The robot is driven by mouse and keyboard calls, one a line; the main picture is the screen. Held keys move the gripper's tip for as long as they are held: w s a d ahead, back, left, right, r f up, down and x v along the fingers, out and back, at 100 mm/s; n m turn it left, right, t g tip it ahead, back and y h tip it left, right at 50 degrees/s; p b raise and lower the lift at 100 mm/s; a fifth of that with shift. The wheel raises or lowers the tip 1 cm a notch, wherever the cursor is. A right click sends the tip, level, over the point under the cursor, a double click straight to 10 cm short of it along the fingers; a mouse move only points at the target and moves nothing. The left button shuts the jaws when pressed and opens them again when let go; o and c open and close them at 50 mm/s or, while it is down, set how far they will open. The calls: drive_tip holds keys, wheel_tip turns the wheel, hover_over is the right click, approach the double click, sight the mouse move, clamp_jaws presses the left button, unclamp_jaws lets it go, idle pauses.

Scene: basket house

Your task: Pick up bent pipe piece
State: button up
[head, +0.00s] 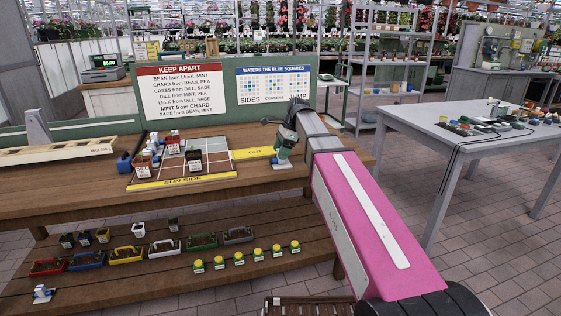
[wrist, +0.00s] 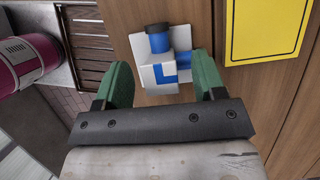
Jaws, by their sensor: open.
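A white piece with a blue round end and a blue L-shaped mark, which looks like the bent pipe piece (wrist: 153,72), stands on the wooden table. In the head view part of its white base (head: 282,163) shows under my gripper (head: 285,150), which hides the rest. In the wrist view my gripper (wrist: 163,66) has its two green fingers apart, one at each side of the piece. A gap shows between the fingers, and they do not appear to grip it. I cannot tell their exact height over it.
A yellow strip (wrist: 265,28) lies beside the piece. A gridded planting board (head: 215,160) with small pots is to the left. Similar blue-and-white pieces stand by the board and on the lower shelf (head: 42,293). A green sign panel (head: 220,110) rises behind.

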drive_tip(key=shift+a+f, duration=0.1)
drive_tip(key=shift+f, duration=0.15)
drive_tip(key=c, duration=1)
drive_tip(key=shift+c, duration=0.2)
drive_tip(key=shift+r, duration=0.2)
